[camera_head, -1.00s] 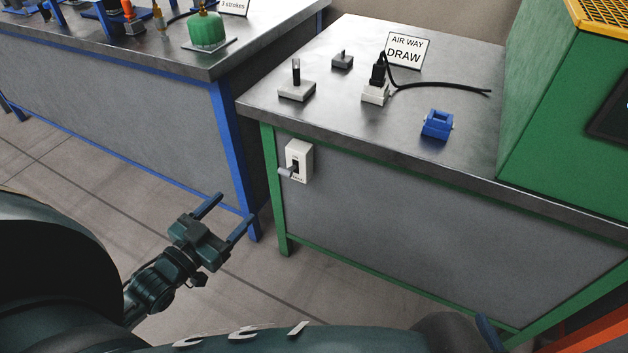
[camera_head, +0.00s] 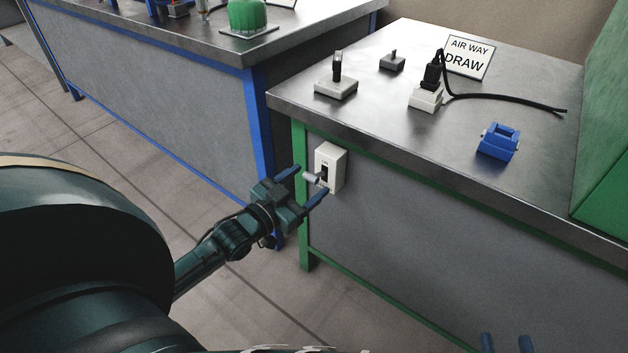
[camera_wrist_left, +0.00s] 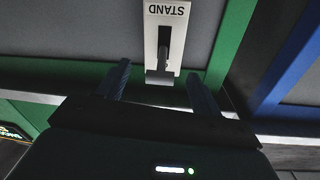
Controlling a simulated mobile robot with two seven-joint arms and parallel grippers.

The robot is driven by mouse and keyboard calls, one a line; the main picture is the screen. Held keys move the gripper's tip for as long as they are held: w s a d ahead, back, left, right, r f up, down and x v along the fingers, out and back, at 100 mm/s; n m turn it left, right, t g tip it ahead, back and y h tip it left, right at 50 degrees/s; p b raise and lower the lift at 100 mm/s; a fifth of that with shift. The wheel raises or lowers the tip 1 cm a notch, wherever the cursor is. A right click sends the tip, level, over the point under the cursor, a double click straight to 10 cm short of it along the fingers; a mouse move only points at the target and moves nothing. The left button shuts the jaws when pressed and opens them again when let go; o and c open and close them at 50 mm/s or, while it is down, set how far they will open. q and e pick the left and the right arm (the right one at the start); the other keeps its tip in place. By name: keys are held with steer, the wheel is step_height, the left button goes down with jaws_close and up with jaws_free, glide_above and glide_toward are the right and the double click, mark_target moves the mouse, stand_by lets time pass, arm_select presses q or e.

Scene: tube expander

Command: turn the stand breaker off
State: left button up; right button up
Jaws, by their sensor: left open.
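The stand breaker (camera_head: 336,166) is a white box on the grey front panel of the green-framed bench, near its left leg. Its grey lever (camera_head: 311,177) sticks out toward my left gripper (camera_head: 310,182). That gripper is open, with its two blue fingers either side of the lever's end. In the left wrist view the breaker (camera_wrist_left: 177,40) shows an upside-down STAND label, and the lever's end (camera_wrist_left: 159,77) lies between the open fingers (camera_wrist_left: 159,72), apart from both. Only the fingertips of my right gripper (camera_head: 506,342) show at the bottom edge, spread apart.
The bench top (camera_head: 380,120) overhangs just above the breaker and carries a sign (camera_head: 467,57), a black plug with cable (camera_head: 433,72) and a blue block (camera_head: 497,143). A blue-framed bench (camera_head: 150,90) stands to the left. The floor between is clear.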

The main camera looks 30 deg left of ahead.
mark_target(314, 175)
arm_select(q)
steer(key=shift+w+d, duration=0.15)
steer(key=shift+w, duration=0.65)
steer(key=shift+w+d, duration=0.1)
steer(key=shift+w, duration=0.65)
steer(key=c, duration=1.3)
steer(key=shift+d+f+b, duration=0.1)
steer(key=shift+b, duration=0.25)
steer(key=shift+c, duration=0.2)
